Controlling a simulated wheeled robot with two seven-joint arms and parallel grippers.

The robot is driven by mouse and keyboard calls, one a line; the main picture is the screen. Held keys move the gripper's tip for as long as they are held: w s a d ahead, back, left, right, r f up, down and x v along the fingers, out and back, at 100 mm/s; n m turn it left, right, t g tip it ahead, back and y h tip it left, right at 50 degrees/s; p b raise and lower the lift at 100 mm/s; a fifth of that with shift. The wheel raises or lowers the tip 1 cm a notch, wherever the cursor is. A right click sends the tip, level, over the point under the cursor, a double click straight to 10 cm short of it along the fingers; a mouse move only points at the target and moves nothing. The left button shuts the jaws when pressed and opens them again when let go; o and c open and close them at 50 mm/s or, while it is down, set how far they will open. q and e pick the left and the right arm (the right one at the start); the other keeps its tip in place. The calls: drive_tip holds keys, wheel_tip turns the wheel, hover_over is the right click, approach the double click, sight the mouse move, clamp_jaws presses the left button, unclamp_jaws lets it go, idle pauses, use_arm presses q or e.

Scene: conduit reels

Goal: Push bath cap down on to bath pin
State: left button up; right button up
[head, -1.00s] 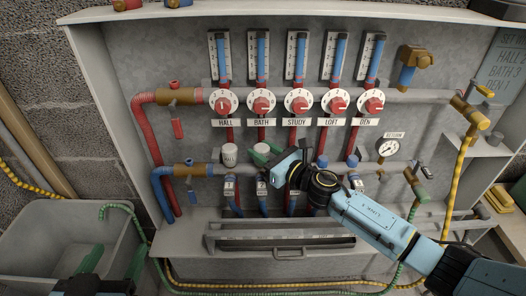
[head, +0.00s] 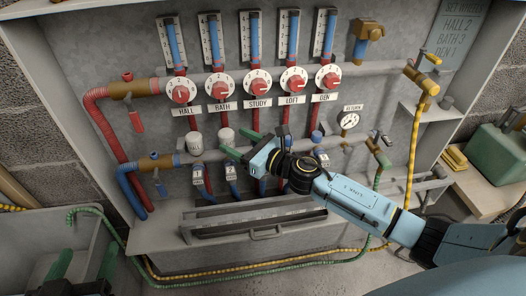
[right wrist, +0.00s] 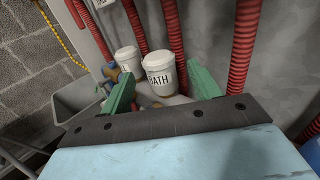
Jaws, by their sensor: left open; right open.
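The white bath cap (head: 227,135), lettered BATH, stands upright on the lower pipe under the BATH dial. It also shows in the right wrist view (right wrist: 160,78). The bath pin is hidden under it, and I cannot tell how far down the cap sits. My right gripper (head: 242,146) is open, its green fingers just right of and below the cap in the head view. In the right wrist view the cap appears between the spread fingertips, and touching cannot be confirmed. My left gripper (head: 84,264) is open and empty at the lower left, far from the cap.
The white hall cap (head: 195,143) stands close left of the bath cap. Dials and the upper pipe (head: 200,79) lie above. A grey tub (head: 40,230) stands at the lower left, and a green can (head: 497,152) at right.

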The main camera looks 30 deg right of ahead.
drive_tip(key=v, duration=0.9)
drive_tip(key=shift+s, duration=0.25)
